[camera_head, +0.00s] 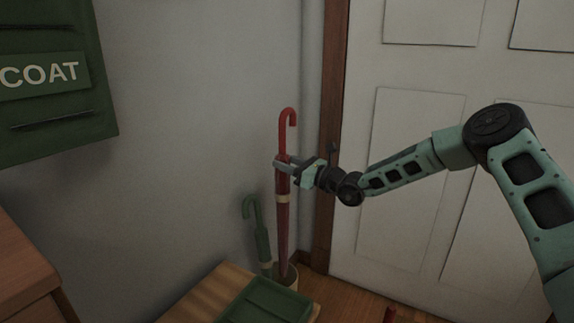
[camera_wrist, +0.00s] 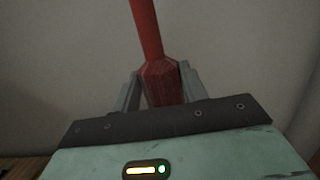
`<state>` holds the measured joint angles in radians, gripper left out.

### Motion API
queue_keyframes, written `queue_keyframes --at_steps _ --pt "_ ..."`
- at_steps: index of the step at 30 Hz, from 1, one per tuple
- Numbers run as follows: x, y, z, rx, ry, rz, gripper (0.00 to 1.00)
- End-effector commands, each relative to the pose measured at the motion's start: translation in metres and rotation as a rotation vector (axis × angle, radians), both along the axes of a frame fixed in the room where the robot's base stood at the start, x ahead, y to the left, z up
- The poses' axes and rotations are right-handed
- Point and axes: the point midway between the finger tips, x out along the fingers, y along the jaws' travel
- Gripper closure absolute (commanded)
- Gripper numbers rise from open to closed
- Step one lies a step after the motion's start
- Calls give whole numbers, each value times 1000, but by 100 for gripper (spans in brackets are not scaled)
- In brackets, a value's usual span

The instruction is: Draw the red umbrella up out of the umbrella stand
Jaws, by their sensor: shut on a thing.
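The red umbrella (camera_head: 283,225) stands nearly upright in the head view, its hooked handle at the top and its lower end at the umbrella stand (camera_head: 291,275). The stand is a pale container, partly hidden behind a green tray. My gripper (camera_head: 281,163) is shut on the umbrella's shaft below the hook. In the wrist view the red shaft (camera_wrist: 147,30) and the top of the folded canopy (camera_wrist: 162,82) sit between my fingers. The umbrella's tip is hidden, so I cannot tell how deep it sits. A green umbrella (camera_head: 262,240) leans beside it, at the stand.
A wooden surface (camera_head: 207,293) with a green tray (camera_head: 265,302) is in front of the stand. A white panelled door (camera_head: 400,235) with a brown frame is to the right. A green coat cabinet (camera_head: 50,110) hangs on the left wall.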

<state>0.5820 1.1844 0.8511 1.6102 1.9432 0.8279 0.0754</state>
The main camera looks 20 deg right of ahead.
Motion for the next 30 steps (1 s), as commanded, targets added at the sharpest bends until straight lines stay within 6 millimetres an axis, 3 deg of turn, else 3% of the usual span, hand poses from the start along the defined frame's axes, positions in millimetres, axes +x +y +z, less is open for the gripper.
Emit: queue_keyframes --at_steps 24,30 --pt "0 0 67 1 -1 0 77" --pt "0 0 70 1 -1 0 77"
